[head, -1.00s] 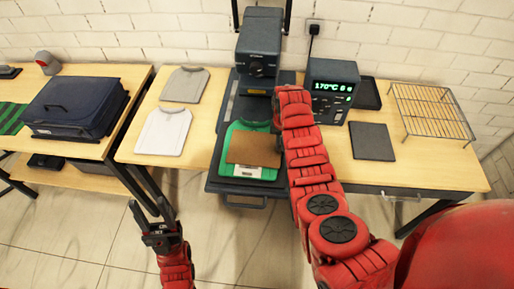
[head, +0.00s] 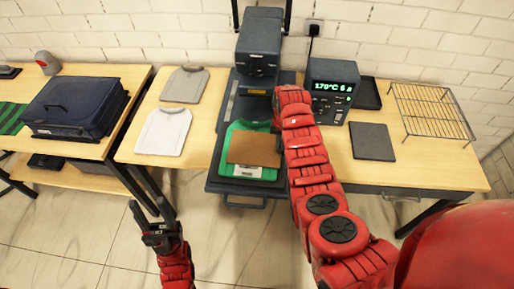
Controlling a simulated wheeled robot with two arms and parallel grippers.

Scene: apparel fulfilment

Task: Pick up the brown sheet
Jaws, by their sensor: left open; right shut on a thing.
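The brown sheet (head: 253,150) lies over a green shirt (head: 238,133) on the lower plate of the dark heat press (head: 257,50). A white label-like patch (head: 247,171) shows at the sheet's near edge. My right arm reaches over the table to the sheet's far right corner. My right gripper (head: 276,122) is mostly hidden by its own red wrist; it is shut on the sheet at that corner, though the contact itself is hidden. My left gripper (head: 149,205) is open and empty, low in front of the table, well away from the sheet.
A grey shirt (head: 185,84) and a white shirt (head: 163,131) lie left of the press. A control box (head: 332,88), a dark pad (head: 373,141) and a wire rack (head: 432,112) stand to the right. A navy case (head: 74,106) is on the left table.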

